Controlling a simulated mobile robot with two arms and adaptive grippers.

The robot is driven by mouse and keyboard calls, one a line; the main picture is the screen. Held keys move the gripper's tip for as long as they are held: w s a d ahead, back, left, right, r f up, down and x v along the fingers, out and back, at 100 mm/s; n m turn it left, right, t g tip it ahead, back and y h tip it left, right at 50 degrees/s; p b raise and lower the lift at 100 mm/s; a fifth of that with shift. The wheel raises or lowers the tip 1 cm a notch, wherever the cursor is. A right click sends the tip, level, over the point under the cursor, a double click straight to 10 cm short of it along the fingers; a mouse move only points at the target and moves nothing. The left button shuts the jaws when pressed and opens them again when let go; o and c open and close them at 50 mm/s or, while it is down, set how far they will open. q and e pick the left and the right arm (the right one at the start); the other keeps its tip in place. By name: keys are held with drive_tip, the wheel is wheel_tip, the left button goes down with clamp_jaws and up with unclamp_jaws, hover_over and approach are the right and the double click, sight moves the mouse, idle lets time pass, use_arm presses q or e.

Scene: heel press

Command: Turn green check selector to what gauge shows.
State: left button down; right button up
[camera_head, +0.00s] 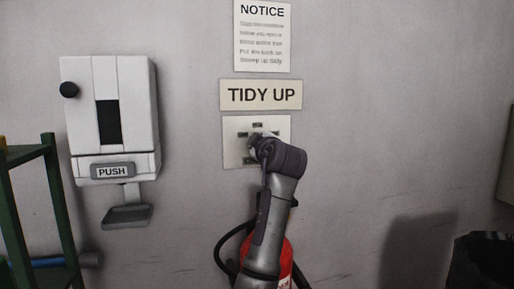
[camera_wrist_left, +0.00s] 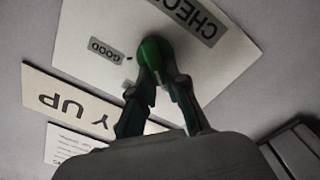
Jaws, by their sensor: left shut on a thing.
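A white selector plate (camera_head: 232,155) is on the wall under the TIDY UP sign. It also shows upside down in the left wrist view (camera_wrist_left: 100,22), with a CHECK label (camera_wrist_left: 187,18) and a GOOD label (camera_wrist_left: 106,50). The green selector knob (camera_wrist_left: 152,50) stands out from the plate, with my left gripper (camera_wrist_left: 158,76) shut on it. In the head view my left gripper (camera_head: 258,143) hides the knob. A red fire extinguisher (camera_head: 286,257) is partly hidden behind my arm; its gauge face cannot be seen. My right gripper is not in view.
A TIDY UP sign (camera_head: 261,95) and a NOTICE sheet (camera_head: 262,38) are above the plate. A white dispenser (camera_head: 133,100) with a PUSH bar (camera_head: 112,171) is to the left. A green rack (camera_head: 50,190) stands far left. Bare wall lies right of the plate.

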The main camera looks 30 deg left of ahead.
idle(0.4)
use_arm(q)
drive_tip(key=c, duration=1.2)
unclamp_jaws()
drive_tip(key=v, duration=1.2)
